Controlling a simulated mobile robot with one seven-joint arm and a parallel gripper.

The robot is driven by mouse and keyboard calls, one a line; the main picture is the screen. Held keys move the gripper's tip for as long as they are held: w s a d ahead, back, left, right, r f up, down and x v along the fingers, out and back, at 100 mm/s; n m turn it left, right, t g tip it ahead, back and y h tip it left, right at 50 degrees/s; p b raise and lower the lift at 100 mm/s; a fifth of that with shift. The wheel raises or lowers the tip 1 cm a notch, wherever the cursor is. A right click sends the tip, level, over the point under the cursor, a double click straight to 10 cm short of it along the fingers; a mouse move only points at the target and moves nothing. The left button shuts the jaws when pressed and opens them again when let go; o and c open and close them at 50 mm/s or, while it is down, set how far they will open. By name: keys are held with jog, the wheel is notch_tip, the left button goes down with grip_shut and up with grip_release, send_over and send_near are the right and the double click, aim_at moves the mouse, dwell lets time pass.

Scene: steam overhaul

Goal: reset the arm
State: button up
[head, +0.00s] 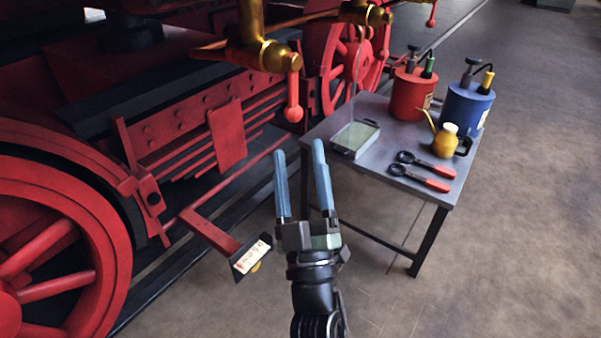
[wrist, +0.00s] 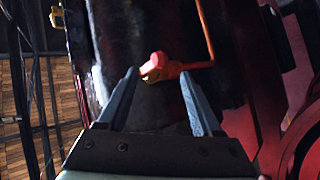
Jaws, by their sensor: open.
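My gripper (head: 298,150) is open and empty, with two blue fingers pointing up and away in the head view. It is in front of the red locomotive (head: 190,130), left of the grey table (head: 372,180). In the wrist view the gripper (wrist: 160,82) shows both fingers spread apart. An orange-red handle end (wrist: 155,66) appears between the fingertips there; I cannot tell how far beyond them it is.
Brass valves (head: 262,55) with red handles hang above my gripper. The table holds a shallow tray (head: 342,150), a red can (head: 412,92), a blue can (head: 466,106), a yellow oiler (head: 446,142) and two red-handled wrenches (head: 432,184). Floor at right is clear.

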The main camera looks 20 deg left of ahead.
jog(key=shift+v, duration=1)
jog(key=d+r+m+t+h, duration=0.2)
jog(key=d+r+m+h, duration=0.2)
jog(key=r, duration=0.6)
jog(key=d+r+m+t+h, duration=0.2)
jog(key=d+r+m+h, duration=0.25)
jog(key=r, duration=0.55)
jog(key=s+d+r+m+h, duration=0.2)
jog(key=s+d+r+m, duration=0.15)
jog(key=s+r, duration=0.9)
notch_tip(320, 180, up, 27)
jog(key=w+a+p, duration=0.1)
jog(key=p, duration=2.4)
jog(key=shift+w+p, duration=0.2)
jog(key=shift+p, duration=0.1)
jog(key=shift+a, duration=0.15)
